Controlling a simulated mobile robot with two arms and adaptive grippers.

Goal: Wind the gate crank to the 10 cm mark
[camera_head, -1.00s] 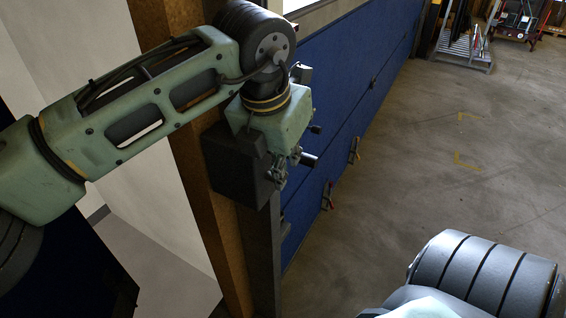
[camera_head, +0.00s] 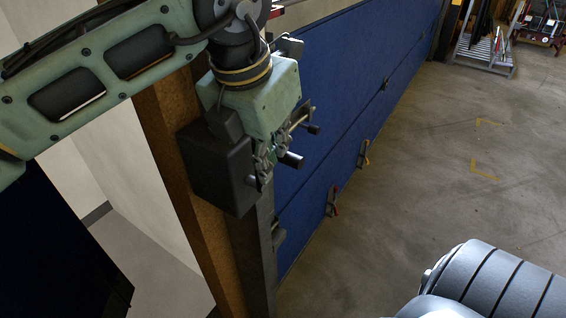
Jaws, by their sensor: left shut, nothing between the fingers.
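The blue gate (camera_head: 345,95) stretches away from the post along the wall. A dark gearbox (camera_head: 222,168) sits on the post at the gate's near end. A crank with a dark peg-like grip (camera_head: 291,159) sticks out to the right of the gearbox, partly hidden. My left gripper (camera_head: 266,162) points down beside the gearbox, close against the crank parts. Its fingers are shut with nothing between them. Whether it touches the crank I cannot tell. No scale or 10 cm mark can be made out. My right gripper is out of view.
A brown timber post (camera_head: 170,150) and a grey metal post (camera_head: 254,245) stand below the gearbox. Clamps with red (camera_head: 332,201) and orange (camera_head: 364,153) handles are on the gate. The concrete floor (camera_head: 430,170) to the right is mostly clear. A rack (camera_head: 485,55) stands far back.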

